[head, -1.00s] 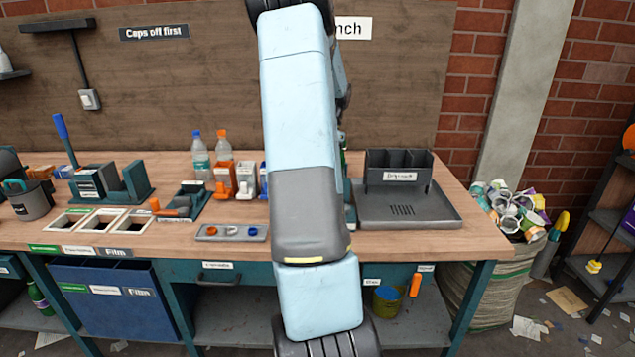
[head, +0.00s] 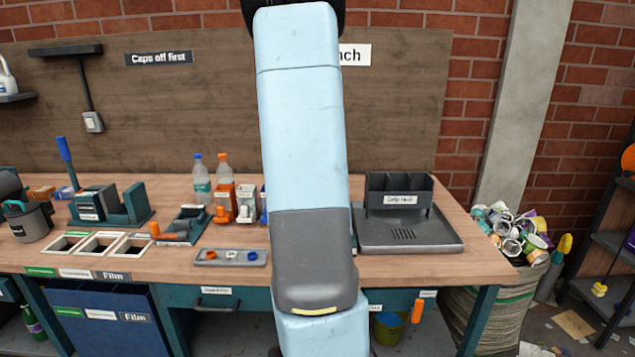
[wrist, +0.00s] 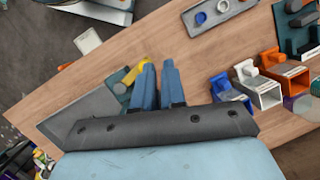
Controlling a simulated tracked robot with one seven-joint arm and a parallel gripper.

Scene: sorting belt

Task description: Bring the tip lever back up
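An orange handle (head: 418,311) hangs down at the bench's front edge, right of my arm, under a small label too small to read. It looks like the tip lever, though I cannot be sure. A small orange bit, probably the same handle, shows past the bench edge in the wrist view (wrist: 63,67). My gripper (wrist: 157,65) has two blue fingers with a narrow gap and nothing visible between them. It is over the bench, apart from the handle. A yellow piece (wrist: 131,71) on a teal part shows beside the left finger. My arm hides the gripper in the head view.
A dark rack stands on a grey drip tray (head: 440,240) at the bench's right. A cap tray (head: 232,258), an orange bin (head: 224,205) and bottles stand left of my arm. A bucket (head: 388,328) is under the bench. A sack of cans (head: 490,290) stands at right.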

